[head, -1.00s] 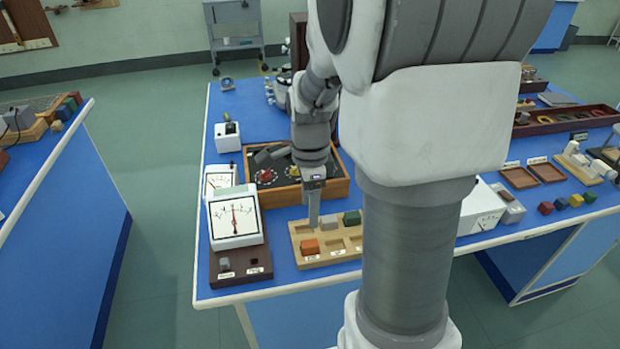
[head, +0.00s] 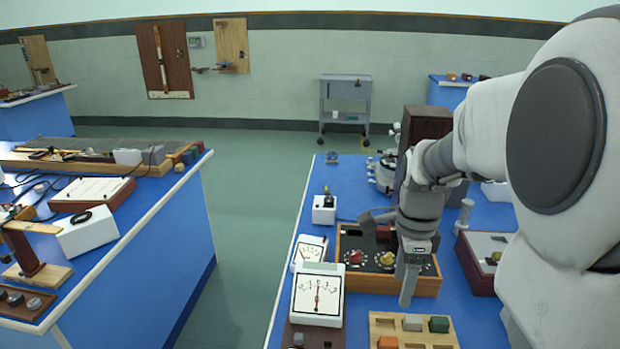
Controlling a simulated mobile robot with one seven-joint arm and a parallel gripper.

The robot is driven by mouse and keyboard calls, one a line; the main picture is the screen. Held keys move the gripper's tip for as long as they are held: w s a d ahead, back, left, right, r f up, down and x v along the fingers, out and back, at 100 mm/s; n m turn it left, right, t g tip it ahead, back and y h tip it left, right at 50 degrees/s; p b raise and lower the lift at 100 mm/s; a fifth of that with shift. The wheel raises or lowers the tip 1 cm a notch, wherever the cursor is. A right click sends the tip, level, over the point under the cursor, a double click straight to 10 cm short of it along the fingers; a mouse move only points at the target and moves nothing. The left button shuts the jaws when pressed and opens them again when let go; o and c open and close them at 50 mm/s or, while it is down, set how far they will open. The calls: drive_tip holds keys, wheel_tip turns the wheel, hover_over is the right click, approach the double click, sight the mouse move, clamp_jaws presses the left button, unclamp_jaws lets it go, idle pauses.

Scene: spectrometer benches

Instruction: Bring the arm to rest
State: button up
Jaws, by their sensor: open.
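My gripper (head: 408,288) points down at the end of my arm. It is seen edge-on, so the gap between its fingers does not show; nothing is visible held in it. Its tip appears just behind the back edge of a light wooden tray (head: 376,328) and in front of a wooden-framed box with dials (head: 347,275). How high it is above the bench I cannot tell. In the tray are a grey block (head: 412,322), a green block (head: 438,324) and an orange block (head: 388,342). The front of the tray is cut off by the picture's edge.
A white meter (head: 318,294) and a smaller meter (head: 308,252) stand left of the tray. A dark upright box (head: 425,124) is behind my arm. My arm hides much of the right side. A floor aisle (head: 250,250) separates another bench (head: 190,235) at left.

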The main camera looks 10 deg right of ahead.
drive_tip(key=s+a+r+n+t+p, duration=0.4)
drive_tip(key=s+a+r+n, duration=0.6)
drive_tip(key=n, duration=1.1)
drive_tip(key=shift+s+a+r+t, duration=0.25)
drive_tip(key=shift+s+r+t, duration=0.55)
drive_tip(key=shift+s+r, duration=0.6)
drive_tip(key=shift+w+r, duration=0.2)
drive_tip(key=shift+w, duration=0.05)
